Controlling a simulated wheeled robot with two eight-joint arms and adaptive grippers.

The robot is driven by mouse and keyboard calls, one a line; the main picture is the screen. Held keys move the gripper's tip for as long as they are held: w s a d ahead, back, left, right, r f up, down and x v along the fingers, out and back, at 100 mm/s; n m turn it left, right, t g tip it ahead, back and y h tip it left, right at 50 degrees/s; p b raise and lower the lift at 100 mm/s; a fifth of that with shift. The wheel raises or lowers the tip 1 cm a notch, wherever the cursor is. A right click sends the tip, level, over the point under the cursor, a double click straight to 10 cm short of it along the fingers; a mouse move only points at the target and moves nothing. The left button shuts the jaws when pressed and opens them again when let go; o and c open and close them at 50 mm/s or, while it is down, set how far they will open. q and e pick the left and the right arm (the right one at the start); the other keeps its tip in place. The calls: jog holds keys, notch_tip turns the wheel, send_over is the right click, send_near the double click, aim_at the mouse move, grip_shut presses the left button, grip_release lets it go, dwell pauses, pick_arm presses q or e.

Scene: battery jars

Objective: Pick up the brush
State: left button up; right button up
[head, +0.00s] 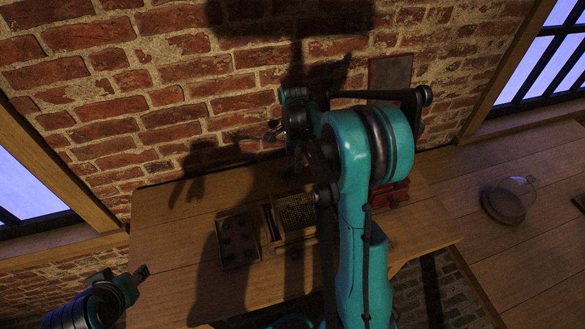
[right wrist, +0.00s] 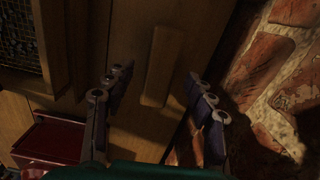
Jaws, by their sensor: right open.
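A plain, narrow wooden block (right wrist: 159,66), which looks like the brush, lies on the wooden table near the brick wall in the right wrist view. Its underside is hidden, so I cannot see bristles. My right gripper (right wrist: 157,104) is open and empty, its two fingers spread on either side of the near end of the block. In the head view the right gripper (head: 301,155) is by the wall, largely hidden by my own arm, and the block is not visible there. My left gripper (head: 141,273) is at the lower left, off the table; its jaws are unclear.
A wooden box with a wire mesh (head: 297,213) and a dark tray with round dents (head: 238,240) stand on the table. A red box (right wrist: 52,143) is nearby. A glass dome (head: 510,200) stands on the right-hand table. The brick wall (right wrist: 285,90) is close.

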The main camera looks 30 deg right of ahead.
aim_at(292, 162)
notch_tip(292, 162, down, 3)
jog(key=shift+a+f+b, duration=0.15)
jog(key=shift+f+b, duration=0.05)
jog(key=shift+b, duration=0.2)
jog(key=shift+r, duration=0.1)
grip_shut()
jog(key=shift+r, duration=0.15)
notch_tip(292, 162, up, 4)
jog(key=shift+s+r+p, duration=0.15)
jog(key=shift+r+p, duration=0.1)
jog(key=shift+p, duration=0.65)
jog(key=s+d+r+p, duration=0.2)
jog(key=s+d+r, duration=0.4)
jog(key=s, duration=0.3)
jog(key=shift+s+d+r, duration=0.15)
jog(key=shift+d, duration=0.25)
